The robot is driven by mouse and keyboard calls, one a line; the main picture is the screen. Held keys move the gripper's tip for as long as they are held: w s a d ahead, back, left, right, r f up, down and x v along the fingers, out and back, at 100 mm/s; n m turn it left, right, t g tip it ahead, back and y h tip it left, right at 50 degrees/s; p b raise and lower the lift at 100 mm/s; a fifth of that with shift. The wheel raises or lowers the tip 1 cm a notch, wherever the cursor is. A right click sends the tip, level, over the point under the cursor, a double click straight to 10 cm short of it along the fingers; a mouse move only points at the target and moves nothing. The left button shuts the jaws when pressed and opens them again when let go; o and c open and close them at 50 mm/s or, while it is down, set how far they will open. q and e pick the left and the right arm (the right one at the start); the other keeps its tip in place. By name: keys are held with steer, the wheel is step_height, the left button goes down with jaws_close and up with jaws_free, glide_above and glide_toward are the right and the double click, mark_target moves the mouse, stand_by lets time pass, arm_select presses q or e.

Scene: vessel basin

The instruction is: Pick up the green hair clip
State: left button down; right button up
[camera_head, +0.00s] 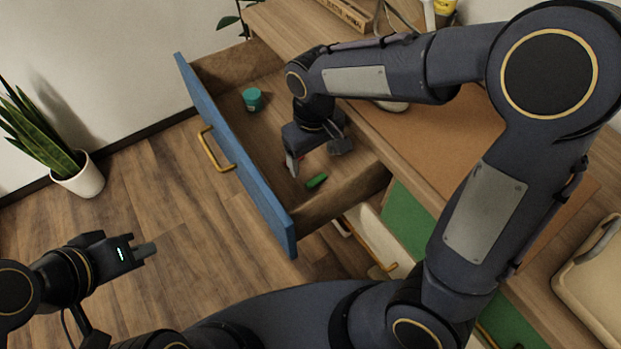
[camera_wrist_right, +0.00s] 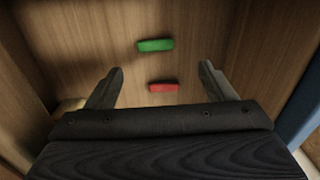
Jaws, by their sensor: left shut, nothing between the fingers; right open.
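The green hair clip (camera_head: 317,181) lies on the floor of the open drawer (camera_head: 340,199), near the drawer's near end. It also shows in the right wrist view (camera_wrist_right: 155,45), beyond my fingertips. My right gripper (camera_head: 318,160) is inside the drawer space, open and empty. In the right wrist view its fingers (camera_wrist_right: 160,80) stand apart, with a red clip (camera_wrist_right: 163,87) showing in the gap between them on the drawer floor. The green clip is apart from both fingers. My left gripper (camera_head: 148,250) is shut and empty, over the wooden floor at the lower left.
A teal round container (camera_head: 252,99) stands in the drawer's far part. The blue drawer front (camera_head: 235,155) with a yellow handle (camera_head: 216,150) and the wooden side walls bound the space. A potted plant (camera_head: 78,176) stands at the left. Open floor lies left of the drawer.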

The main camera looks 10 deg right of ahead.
mark_target(316, 180)
steer(key=shift+w+f, duration=0.25)
steer(key=shift+f, duration=0.35)
steer(key=f, duration=0.2)
steer(key=f+b, duration=0.1)
steer(key=f, duration=0.1)
steer(key=f+b, duration=0.1)
steer(key=f, duration=0.2)
steer(key=shift+s+d, duration=0.2)
steer(key=shift+d, duration=0.15)
steer(key=c, duration=1)
